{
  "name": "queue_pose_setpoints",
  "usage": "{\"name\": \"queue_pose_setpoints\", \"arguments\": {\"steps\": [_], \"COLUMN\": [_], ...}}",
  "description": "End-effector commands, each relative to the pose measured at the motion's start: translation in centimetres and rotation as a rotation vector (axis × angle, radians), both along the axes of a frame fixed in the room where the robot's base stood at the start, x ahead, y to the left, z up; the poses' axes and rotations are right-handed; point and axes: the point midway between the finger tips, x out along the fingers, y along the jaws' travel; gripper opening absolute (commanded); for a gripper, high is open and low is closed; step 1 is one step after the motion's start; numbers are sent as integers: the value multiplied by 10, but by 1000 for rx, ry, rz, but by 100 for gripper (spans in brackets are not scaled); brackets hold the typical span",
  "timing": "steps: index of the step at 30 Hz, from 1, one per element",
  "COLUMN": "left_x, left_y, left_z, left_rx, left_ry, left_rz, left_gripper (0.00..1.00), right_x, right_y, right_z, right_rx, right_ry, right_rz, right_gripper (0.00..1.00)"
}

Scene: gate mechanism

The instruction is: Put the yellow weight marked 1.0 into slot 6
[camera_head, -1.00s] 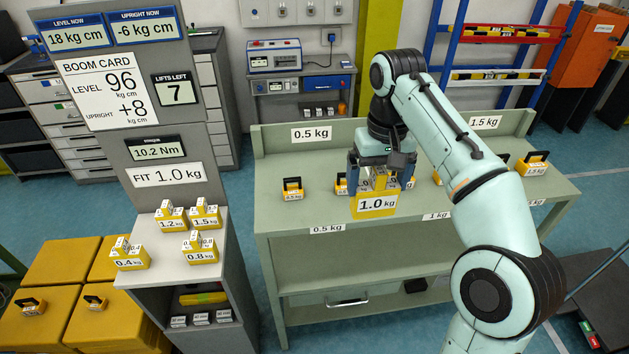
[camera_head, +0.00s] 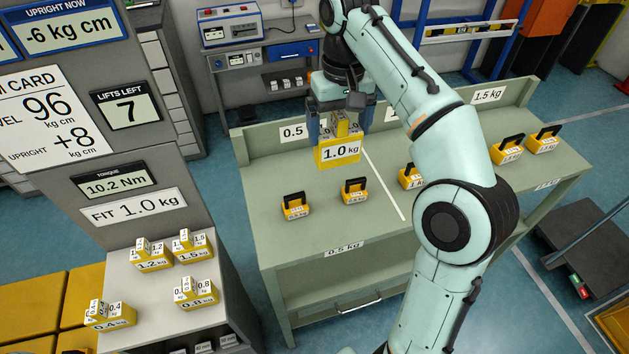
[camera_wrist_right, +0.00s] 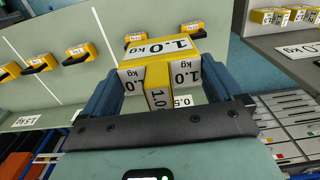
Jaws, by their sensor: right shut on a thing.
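The yellow weight marked 1.0 kg (camera_head: 338,153) is in my right gripper (camera_head: 339,124), above the rear part of the green bench (camera_head: 300,250). The gripper's blue fingers are shut on its upper block, on either side. In the right wrist view the weight (camera_wrist_right: 165,47) shows its yellow base and 1.0 faces between the fingers (camera_wrist_right: 160,85). The weight looks clear of the bench top. No slot marked 6 can be made out. My left gripper is not in view.
Several black-handled yellow weights, including one at the left (camera_head: 296,206), stand on the bench. A grey stand (camera_head: 175,320) at the left holds weights marked 0.4, 0.8, 1.2 and 1.5. Its panel (camera_head: 133,206) reads FIT 1.0 kg. A floor gap separates stand and bench.

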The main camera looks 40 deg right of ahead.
Motion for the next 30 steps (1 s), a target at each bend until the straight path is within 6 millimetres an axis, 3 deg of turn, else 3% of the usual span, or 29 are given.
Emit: {"name": "queue_pose_setpoints", "arguments": {"steps": [4, 8, 22, 30], "left_x": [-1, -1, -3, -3], "left_y": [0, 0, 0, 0], "left_z": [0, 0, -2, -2], "left_rx": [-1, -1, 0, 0], "left_ry": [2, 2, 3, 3], "left_rz": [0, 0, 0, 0], "left_gripper": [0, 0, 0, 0], "right_x": [-1, -2, -1, 0], "right_y": [0, 0, 0, 0], "right_z": [-9, -30, -133, -156], "right_rx": [0, 0, 1, 0], "right_ry": [-1, 1, 0, -4], "right_rz": [0, 0, -1, -1], "right_gripper": [15, 15, 15, 15]}}
